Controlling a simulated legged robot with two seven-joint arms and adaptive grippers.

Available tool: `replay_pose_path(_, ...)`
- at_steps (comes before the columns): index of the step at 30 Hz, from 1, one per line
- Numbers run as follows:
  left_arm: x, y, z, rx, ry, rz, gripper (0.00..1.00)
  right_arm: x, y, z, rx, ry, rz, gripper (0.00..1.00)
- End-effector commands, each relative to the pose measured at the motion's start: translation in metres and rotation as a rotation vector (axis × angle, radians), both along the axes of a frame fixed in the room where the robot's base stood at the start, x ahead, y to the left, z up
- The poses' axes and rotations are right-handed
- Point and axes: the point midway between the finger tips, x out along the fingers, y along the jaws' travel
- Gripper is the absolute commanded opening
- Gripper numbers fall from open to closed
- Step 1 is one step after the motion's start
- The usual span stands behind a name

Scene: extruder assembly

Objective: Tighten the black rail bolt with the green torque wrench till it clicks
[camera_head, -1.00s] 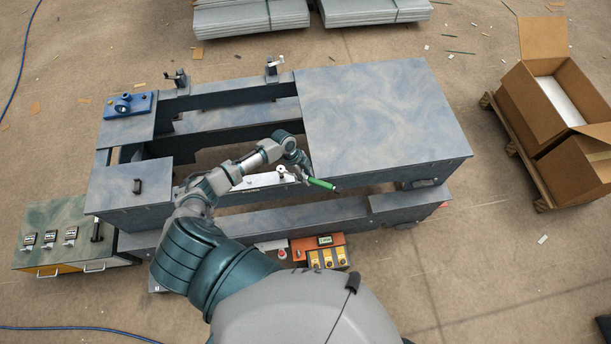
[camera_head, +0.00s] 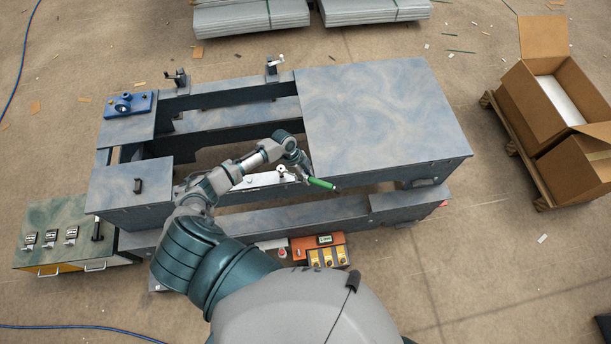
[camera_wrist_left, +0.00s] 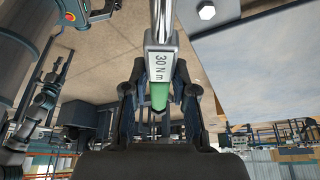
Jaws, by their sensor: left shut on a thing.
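The green torque wrench (camera_head: 320,184) shows in the head view by its green handle, pointing right and toward me beside the front of the machine frame. My left gripper (camera_head: 299,166) is shut on the wrench. In the left wrist view, my left gripper's fingers (camera_wrist_left: 160,80) stand on both sides of the green handle (camera_wrist_left: 159,98). A label reading 30 Nm and a metal shaft lie above it, and the wrench's working end is out of that picture. The pale rail (camera_head: 262,180) lies beside my left gripper. I cannot make out the black rail bolt. My right gripper is not in view.
The grey machine top (camera_head: 380,115) is broad and bare on the right. An orange control box (camera_head: 322,248) sits at the front, near my arm. A blue bracket (camera_head: 128,104) is at the back left. Open cardboard boxes (camera_head: 530,105) stand at the right.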

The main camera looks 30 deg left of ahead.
Motion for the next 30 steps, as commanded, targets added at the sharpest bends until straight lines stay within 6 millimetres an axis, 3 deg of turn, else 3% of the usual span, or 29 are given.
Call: replay_pose_path(30,0.001,0.000,-0.015,-0.001,-0.001,0.000,0.00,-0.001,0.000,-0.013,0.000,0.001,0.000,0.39)
